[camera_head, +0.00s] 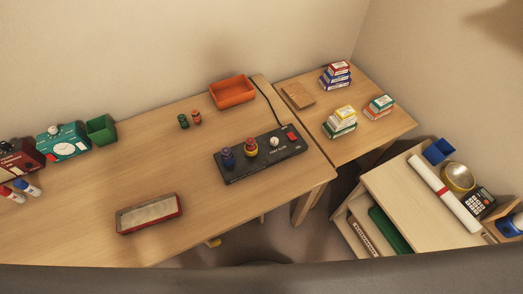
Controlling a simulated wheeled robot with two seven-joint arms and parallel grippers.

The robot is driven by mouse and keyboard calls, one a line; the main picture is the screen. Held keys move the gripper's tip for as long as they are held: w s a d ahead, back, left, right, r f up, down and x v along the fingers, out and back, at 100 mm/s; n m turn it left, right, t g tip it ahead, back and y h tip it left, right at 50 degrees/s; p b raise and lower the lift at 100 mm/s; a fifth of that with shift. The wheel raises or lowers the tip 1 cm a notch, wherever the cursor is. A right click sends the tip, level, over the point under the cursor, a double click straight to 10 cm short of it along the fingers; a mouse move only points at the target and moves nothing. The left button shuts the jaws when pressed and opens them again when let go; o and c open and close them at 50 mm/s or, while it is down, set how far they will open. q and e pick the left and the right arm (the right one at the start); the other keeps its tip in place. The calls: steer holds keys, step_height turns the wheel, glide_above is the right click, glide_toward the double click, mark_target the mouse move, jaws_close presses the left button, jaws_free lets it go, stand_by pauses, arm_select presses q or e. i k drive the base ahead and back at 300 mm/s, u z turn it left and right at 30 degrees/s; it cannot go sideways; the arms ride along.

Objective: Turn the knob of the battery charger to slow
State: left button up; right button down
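No label that I can read says which device is the battery charger. A teal box (69,148) with a white round dial face and a small knob on top stands at the left back of the desk. A dark red box (28,163) with a pale face stands left of it, cut by the picture edge. A long black panel (237,174) lies at the right of the desk, with a white knob (274,141), a red switch (291,136), a blue piece (228,158) and a yellow-red piece (251,149). Knob settings are too small to read. Neither gripper shows.
Markers (27,188) lie before the boxes. Small stacked boxes (341,122) stand on the right table. The desk's middle is clear.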

mark_target(273, 142)
steer(key=z, duration=1.2)
steer(key=k, duration=0.7)
steer(key=u, duration=0.35)
